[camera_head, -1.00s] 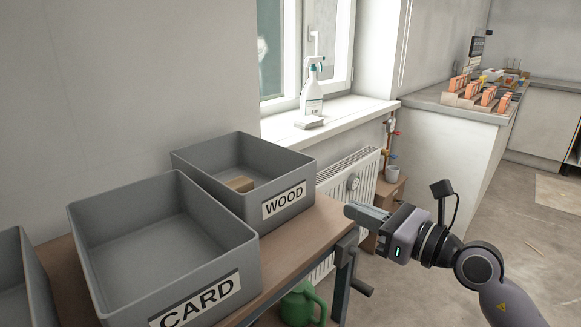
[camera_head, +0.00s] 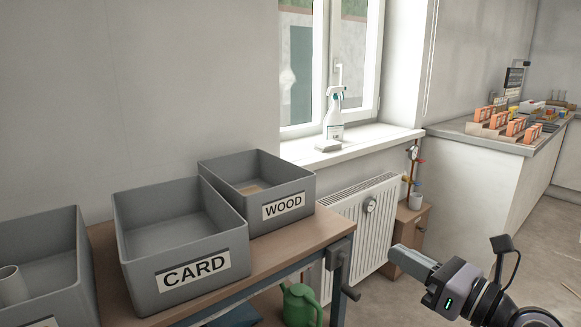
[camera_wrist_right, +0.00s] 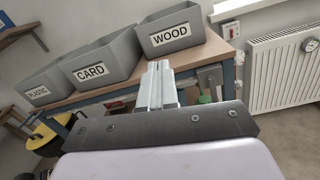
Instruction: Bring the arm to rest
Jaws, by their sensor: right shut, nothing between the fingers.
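My right gripper (camera_head: 413,262) is at the lower right of the head view, beside the workbench and in front of the radiator. Its fingers are together and hold nothing. In the right wrist view the closed fingers (camera_wrist_right: 158,88) point toward the bench with the bins. My right arm bends down out of the head view's lower right corner. My left gripper and left arm do not show.
Grey bins marked CARD (camera_head: 146,245) and WOOD (camera_head: 243,222) stand on the wooden bench (camera_head: 318,236); WOOD holds a brown piece. A PLASTIC bin (camera_wrist_right: 30,92) is left of CARD. A radiator (camera_head: 345,225), small cabinet (camera_head: 418,232) and green can (camera_head: 300,303) are nearby.

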